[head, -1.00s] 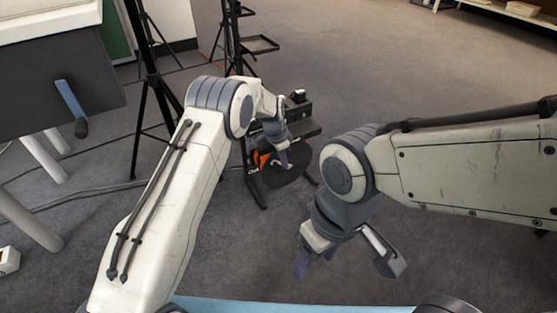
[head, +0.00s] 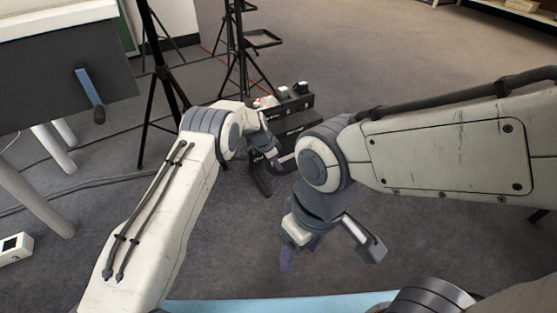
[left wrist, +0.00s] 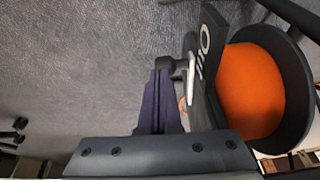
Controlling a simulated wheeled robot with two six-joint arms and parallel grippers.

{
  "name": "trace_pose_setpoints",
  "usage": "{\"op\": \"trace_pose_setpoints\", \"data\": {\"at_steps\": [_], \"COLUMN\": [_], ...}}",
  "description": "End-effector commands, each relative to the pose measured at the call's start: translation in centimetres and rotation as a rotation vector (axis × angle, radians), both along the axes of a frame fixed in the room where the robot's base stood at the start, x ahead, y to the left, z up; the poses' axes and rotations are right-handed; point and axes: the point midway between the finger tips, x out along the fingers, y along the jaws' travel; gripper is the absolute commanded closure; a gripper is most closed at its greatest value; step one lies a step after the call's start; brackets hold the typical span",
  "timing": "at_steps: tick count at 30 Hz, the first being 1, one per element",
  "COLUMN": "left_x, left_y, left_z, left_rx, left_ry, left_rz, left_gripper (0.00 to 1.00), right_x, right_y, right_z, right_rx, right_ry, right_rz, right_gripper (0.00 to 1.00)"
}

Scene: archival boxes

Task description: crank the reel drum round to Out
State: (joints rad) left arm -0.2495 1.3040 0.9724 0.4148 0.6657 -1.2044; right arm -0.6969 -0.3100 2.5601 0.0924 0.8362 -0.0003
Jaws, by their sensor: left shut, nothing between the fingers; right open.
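The reel drum shows in the left wrist view as an orange core (left wrist: 250,90) within a black rim, at the right. A black plate (left wrist: 207,65) lettered "Out" stands beside it. My left gripper (left wrist: 162,70) is shut and empty, its purple fingers close to a pale crank-like piece (left wrist: 191,75) by the plate; I cannot tell whether they touch. In the head view my left gripper (head: 273,158) is at the black reel unit (head: 290,148), and the drum is mostly hidden by it and my arms. My right gripper (head: 301,255) is open and empty, over bare floor.
Black tripod stands (head: 240,60) are behind the reel unit. A table with a dark panel (head: 60,75) and a blue lever (head: 89,86) is at the left. A white box (head: 15,248) and cables lie on the floor. Grey carpet at the right is clear.

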Motion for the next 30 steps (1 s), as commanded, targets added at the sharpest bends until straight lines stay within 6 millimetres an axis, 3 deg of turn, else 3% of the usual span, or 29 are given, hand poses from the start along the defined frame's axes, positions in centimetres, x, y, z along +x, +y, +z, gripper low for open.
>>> {"op": "trace_pose_setpoints", "data": {"at_steps": [15,24,30], "left_x": [-0.4,-0.4,-0.3], "left_y": [0.9,0.6,0.3], "left_z": [-5.2,-7.0,-7.0], "left_rx": [0.0,-0.111,-0.125], "left_ry": [0.001,-0.054,-0.064], "left_rz": [0.005,0.01,0.003], "left_gripper": [1.0,1.0,1.0], "right_x": [0.0,0.0,0.0], "right_y": [0.0,0.0,0.0], "right_z": [-1.4,-2.4,-2.4], "right_rx": [0.0,0.0,0.0], "right_ry": [0.0,0.0,0.0], "right_rz": [0.0,0.0,0.0], "right_gripper": [0.34,0.34,0.34]}}
